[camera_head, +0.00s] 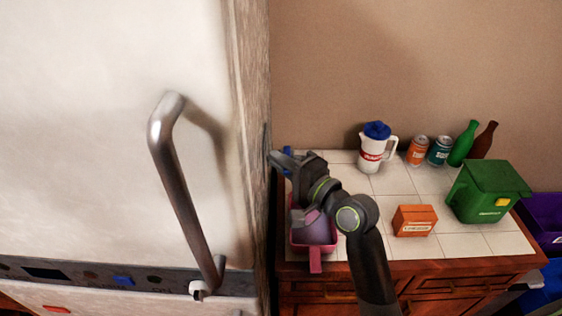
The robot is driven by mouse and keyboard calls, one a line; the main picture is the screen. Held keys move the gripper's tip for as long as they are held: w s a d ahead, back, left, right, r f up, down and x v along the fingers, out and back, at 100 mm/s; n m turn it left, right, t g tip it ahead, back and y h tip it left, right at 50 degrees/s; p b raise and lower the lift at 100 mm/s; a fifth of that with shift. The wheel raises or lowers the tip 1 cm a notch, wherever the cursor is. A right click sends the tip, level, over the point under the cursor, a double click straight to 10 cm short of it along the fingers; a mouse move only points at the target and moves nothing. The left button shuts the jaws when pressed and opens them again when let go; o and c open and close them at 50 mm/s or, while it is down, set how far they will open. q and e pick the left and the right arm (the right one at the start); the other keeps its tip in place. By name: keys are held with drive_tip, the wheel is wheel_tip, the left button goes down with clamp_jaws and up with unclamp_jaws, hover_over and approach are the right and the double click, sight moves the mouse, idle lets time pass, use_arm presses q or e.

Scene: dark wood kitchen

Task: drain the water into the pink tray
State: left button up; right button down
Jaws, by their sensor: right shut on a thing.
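The pink tray (315,262) sits on the left end of the white tiled counter, beside the large white door. My right arm reaches over it from below and hides much of it. A lavender, rounded thing (314,231) shows in the tray area, partly behind my arm; I cannot tell whether it rests in the tray. My right gripper (281,161) is at the counter's left edge, above the tray in the picture, shut on a blue thing (288,152) that is mostly hidden. No water can be made out. My left gripper is not in view.
A white pitcher with a blue lid (371,152), cans (418,150), bottles (463,143), an orange box (414,220) and a green bin (487,191) stand on the counter. The white door (90,120) with its metal handle (183,190) fills the left. Tiles around the orange box are clear.

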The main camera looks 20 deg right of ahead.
drive_tip(key=shift+s+d+f+n+g+y, duration=0.1)
drive_tip(key=shift+d+n+g+y, duration=0.1)
drive_tip(key=shift+n+g+y, duration=0.3)
drive_tip(key=shift+s+d+n+g+y, duration=0.15)
drive_tip(key=shift+n+g+y, duration=0.2)
drive_tip(key=shift+y, duration=0.25)
drive_tip(key=shift+w, duration=0.1)
drive_tip(key=c, duration=1.5)
unclamp_jaws()
drive_tip(key=shift+b+v, duration=1.55)
drive_tip(key=shift+v, duration=7.15)
